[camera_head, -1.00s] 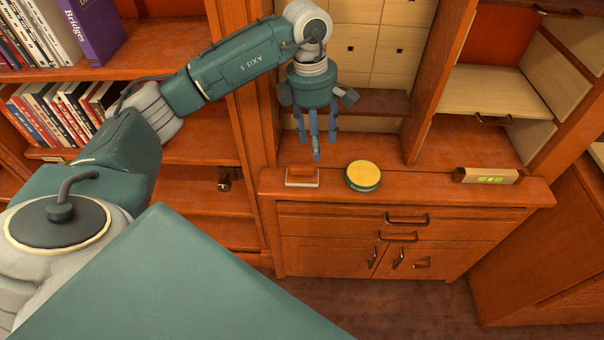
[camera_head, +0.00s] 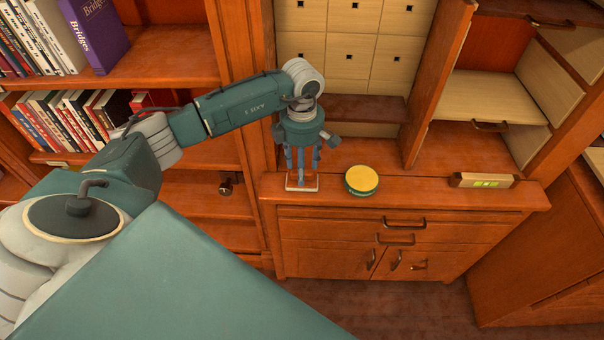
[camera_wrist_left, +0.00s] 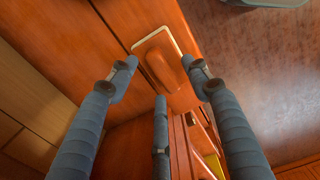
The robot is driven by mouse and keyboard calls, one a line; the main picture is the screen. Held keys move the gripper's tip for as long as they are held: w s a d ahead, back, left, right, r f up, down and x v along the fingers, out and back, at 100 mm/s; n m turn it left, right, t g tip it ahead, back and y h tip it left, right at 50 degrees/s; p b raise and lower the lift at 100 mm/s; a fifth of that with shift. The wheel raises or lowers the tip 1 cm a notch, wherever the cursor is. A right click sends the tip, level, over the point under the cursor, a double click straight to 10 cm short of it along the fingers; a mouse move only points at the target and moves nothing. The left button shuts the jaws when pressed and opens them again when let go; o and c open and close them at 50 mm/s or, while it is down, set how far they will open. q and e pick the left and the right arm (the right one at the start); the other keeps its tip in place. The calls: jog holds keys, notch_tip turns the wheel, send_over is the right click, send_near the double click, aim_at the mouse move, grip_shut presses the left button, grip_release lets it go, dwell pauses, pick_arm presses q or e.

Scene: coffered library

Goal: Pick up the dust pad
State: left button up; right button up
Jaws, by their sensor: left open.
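The dust pad, a small block with a pale base edge and an orange-brown grip (camera_head: 310,184), lies at the left end of the wooden cabinet top. It also shows in the left wrist view (camera_wrist_left: 158,63), just beyond my fingertips. My left gripper (camera_head: 302,174) points down over the pad, and its fingers partly hide it in the head view. I cannot tell whether a fingertip touches the pad. My right gripper is not in view.
A yellow-topped round tin (camera_head: 361,180) stands just right of the pad. A spirit level (camera_head: 482,181) lies farther right on the cabinet top (camera_head: 420,193). Bookshelves are at the left, and an upright panel (camera_head: 440,85) rises behind the top.

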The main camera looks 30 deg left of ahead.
pick_arm(q)
grip_shut()
dwell(0.3)
jog(key=shift+r, duration=0.55)
notch_tip(320, 180, up, 19)
jog(key=b, duration=0.1)
jog(key=shift+b, duration=0.4)
